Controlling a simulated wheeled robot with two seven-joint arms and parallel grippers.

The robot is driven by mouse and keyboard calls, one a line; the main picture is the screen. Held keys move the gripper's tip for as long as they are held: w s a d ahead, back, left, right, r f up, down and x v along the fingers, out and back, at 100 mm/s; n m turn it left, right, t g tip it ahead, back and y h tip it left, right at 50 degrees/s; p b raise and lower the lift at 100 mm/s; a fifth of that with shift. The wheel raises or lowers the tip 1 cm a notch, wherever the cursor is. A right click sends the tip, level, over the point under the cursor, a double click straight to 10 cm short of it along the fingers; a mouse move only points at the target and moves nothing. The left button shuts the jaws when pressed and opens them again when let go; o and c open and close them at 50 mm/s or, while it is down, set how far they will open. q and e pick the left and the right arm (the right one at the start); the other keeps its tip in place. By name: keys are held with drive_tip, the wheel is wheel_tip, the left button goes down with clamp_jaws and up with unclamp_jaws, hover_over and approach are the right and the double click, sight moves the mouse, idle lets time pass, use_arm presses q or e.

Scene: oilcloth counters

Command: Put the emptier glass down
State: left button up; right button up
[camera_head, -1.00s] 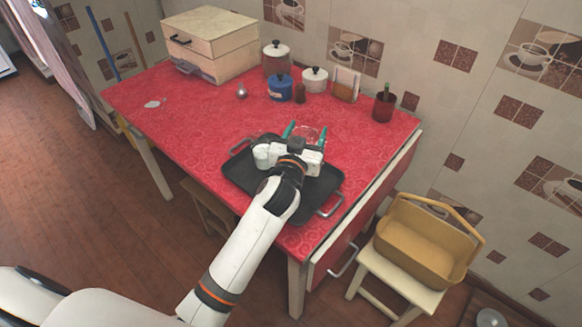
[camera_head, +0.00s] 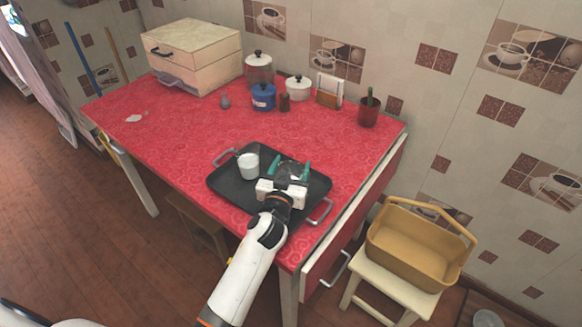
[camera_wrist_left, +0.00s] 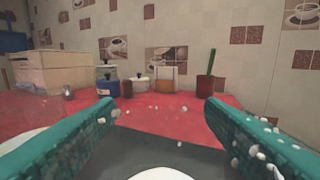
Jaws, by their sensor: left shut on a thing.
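The black tray (camera_head: 222,186) with metal handles lies on the red table near its front right corner. A white-filled glass (camera_head: 248,166) stands upright on the tray, left of my left gripper (camera_head: 292,171). The gripper's teal fingers are shut on a clear glass (camera_head: 290,168), which looks nearly see-through, with the dark tray showing through. In the left wrist view, white specks and a white patch (camera_wrist_left: 163,173) show between the fingers (camera_wrist_left: 160,120). The held glass is low over the tray; whether its base touches is hidden. My right gripper is not in view.
At the table's back stand a wooden box (camera_head: 192,55), a blue pot (camera_head: 263,97), white pot (camera_head: 298,89), napkin holder (camera_head: 328,92) and red cup (camera_head: 369,112). A basket (camera_head: 415,245) sits on a stool at right. The table's left half is mostly clear.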

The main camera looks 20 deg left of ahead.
use_arm(q)
drive_tip(key=o, duration=1.6)
drive_tip(key=shift+r+p, duration=0.15)
drive_tip(key=shift+p, duration=0.15)
drive_tip(key=s, duration=0.8)
drive_tip(key=s+b, duration=0.1)
drive_tip(key=s, duration=0.3)
drive_tip(key=shift+d, duration=0.25)
